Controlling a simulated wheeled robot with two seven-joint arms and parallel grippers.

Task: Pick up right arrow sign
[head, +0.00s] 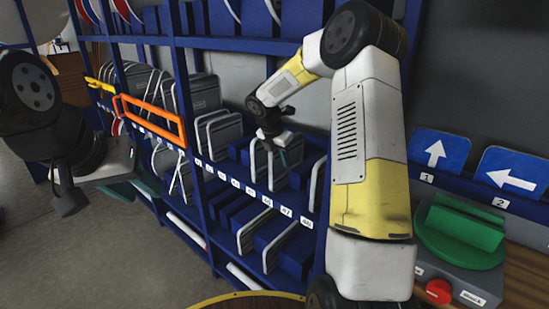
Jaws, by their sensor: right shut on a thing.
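My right arm reaches over from the right to the rack (203,215). My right gripper (281,152) points down among the slots and is shut on a white-edged sign (262,168) standing upright in a slot. The face of this sign is turned away, so I cannot tell whether it carries a right arrow. My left gripper (66,192) hangs at the left, apart from the rack; its fingers are too dark to judge.
Several other signs (218,135) stand in the numbered slots. An orange frame (150,118) sticks out at the left. At the right, an up-arrow sign (438,150) and a left-arrow sign (512,172) stand behind a green-topped device (460,232). Floor is clear at lower left.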

